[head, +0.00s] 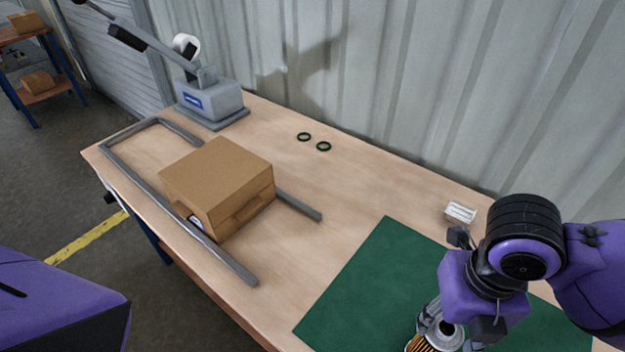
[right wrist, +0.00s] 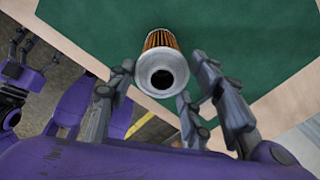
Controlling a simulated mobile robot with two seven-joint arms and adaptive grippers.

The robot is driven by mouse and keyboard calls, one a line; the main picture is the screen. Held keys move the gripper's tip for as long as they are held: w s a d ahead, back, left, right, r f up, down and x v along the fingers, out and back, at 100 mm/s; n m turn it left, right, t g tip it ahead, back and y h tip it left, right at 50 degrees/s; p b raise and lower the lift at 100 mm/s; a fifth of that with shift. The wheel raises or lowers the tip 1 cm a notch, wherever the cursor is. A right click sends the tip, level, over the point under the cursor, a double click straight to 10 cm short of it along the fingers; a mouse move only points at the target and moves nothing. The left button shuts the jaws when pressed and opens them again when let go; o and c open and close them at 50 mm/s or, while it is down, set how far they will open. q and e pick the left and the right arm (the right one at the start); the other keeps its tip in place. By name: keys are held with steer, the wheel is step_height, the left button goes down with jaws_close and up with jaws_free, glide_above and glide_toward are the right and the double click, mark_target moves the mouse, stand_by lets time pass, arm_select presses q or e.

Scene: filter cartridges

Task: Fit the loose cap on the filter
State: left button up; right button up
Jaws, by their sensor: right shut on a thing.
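The filter (head: 424,344) has orange-brown pleats and shows at the bottom of the head view, partly cut off. A silver cap (head: 448,334) with a dark round hole is at its near end; the cap also shows in the right wrist view (right wrist: 161,76), with the pleats (right wrist: 160,39) directly behind it. I cannot tell whether the cap is fully seated. My right gripper (head: 452,326) is shut at the cap end, with its grey fingers (right wrist: 160,80) on both sides. My left gripper (right wrist: 24,45) seems to show at the left edge of the right wrist view, away from the filter.
A green mat (head: 375,270) lies under the filter. Two black rings (head: 304,137) and a small white object (head: 460,212) lie on the wooden table (head: 300,185). A cardboard box (head: 215,180) sits within a grey frame (head: 195,235); a grey device (head: 210,100) stands at the back left.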

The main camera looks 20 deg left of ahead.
arm_select(q)
steer(key=shift+s+f, duration=0.1)
steer(key=shift+f, duration=0.15)
arm_select(e)
steer(key=shift+f, duration=0.7)
steer(key=o, duration=1)
steer(key=shift+r, duration=0.1)
arm_select(q)
steer(key=shift+w+d+r, duration=0.1)
steer(key=shift+w+r, duration=0.05)
steer(key=shift+w, duration=0.4)
steer(key=shift+w+d+r, duration=0.1)
steer(key=shift+w, duration=0.4)
arm_select(e)
step_height(320, 180, up, 12)
steer(key=shift+f, duration=0.1)
